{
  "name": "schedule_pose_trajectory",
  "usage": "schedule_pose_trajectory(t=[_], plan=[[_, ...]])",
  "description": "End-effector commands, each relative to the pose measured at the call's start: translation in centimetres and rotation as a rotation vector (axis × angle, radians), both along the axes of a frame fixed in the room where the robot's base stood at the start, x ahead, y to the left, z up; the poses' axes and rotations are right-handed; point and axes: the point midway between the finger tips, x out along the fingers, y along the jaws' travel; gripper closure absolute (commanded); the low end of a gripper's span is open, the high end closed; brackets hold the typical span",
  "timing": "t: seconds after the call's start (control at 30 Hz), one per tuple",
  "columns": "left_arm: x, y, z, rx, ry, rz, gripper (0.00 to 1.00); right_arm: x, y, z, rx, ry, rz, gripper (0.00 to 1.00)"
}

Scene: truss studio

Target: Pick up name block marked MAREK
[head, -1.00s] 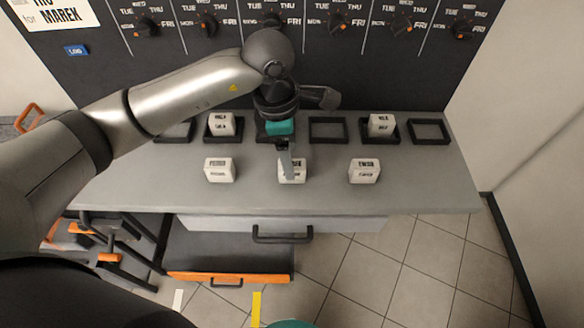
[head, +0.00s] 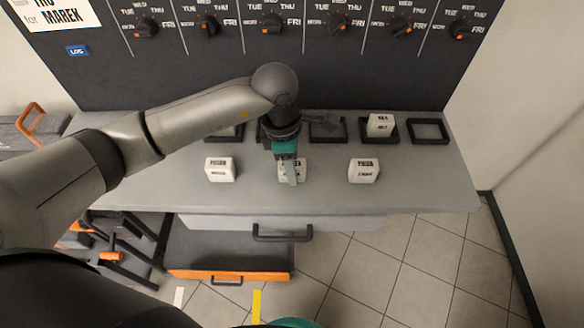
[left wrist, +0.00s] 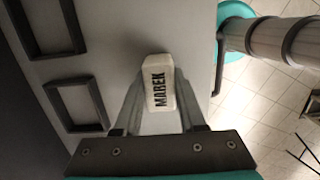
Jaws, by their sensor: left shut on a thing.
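The white name block marked MAREK (left wrist: 160,84) sits between the fingers of my left gripper (left wrist: 158,105) in the left wrist view, its black lettering readable. In the head view the same block (head: 299,165) is at the middle of the grey table's front row, partly hidden by the gripper. My left gripper (head: 290,174) comes down on it from above and is shut on it. Whether the block touches the table is hard to tell. My right gripper is not in view.
White blocks stand left (head: 220,170) and right (head: 364,171) of it on the table (head: 420,185). Behind are black square frames, one empty at the right (head: 429,132), one holding a block (head: 380,125). A dial panel (head: 300,75) rises at the back.

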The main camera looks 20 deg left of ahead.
Motion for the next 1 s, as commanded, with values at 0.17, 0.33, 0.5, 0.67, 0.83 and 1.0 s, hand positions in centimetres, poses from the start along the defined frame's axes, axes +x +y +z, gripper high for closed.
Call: schedule_pose_trajectory(t=[0.17, 0.33, 0.5, 0.67, 0.83, 1.0], plan=[[0.0, 0.0, 0.0, 0.0, 0.0, 0.0, 0.87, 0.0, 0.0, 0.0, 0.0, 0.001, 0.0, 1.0], [0.0, 0.0, 0.0, 0.0, 0.0, 0.0, 1.0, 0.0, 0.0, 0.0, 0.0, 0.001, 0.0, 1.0], [0.0, 0.0, 0.0, 0.0, -0.001, 0.0, 1.0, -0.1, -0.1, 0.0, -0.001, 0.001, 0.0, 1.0], [0.0, 0.0, 0.1, -0.001, -0.001, 0.0, 1.0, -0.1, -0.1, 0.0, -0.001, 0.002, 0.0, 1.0], [0.1, 0.0, 1.1, -0.002, -0.004, 0.0, 1.0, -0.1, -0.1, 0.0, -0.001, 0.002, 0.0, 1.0], [0.2, 0.0, 3.7, -0.001, -0.007, 0.0, 1.0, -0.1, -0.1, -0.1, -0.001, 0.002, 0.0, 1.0]])
